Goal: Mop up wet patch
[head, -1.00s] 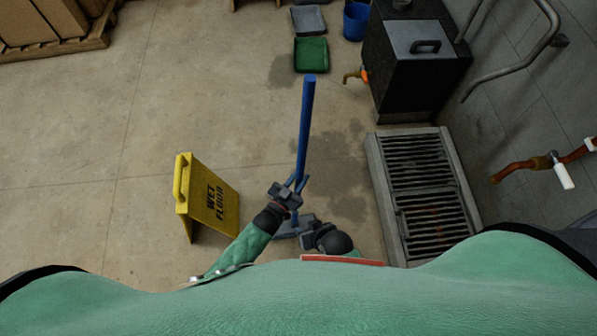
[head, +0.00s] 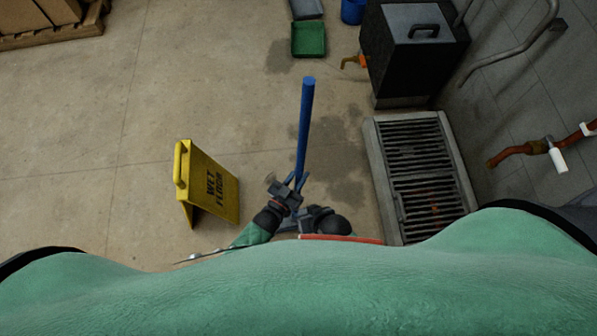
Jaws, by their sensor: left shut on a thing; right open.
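A mop with a blue handle (head: 306,120) stands tilted in front of me, its top end away from me. My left gripper (head: 295,184) is shut on the lower part of this handle. My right gripper (head: 302,220) is open just below and beside the left one, close to the foot of the handle. The mop head is mostly hidden by my grippers and body. A dark wet patch (head: 345,192) lies on the concrete floor right of the handle. Another dark stain (head: 279,56) lies farther off, left of the green tray.
A yellow wet floor sign (head: 214,188) stands at left. A floor grate (head: 420,170) lies at right, below a black machine (head: 410,50) with an orange tap. A green tray (head: 309,40) and a blue bucket (head: 352,12) are at the back.

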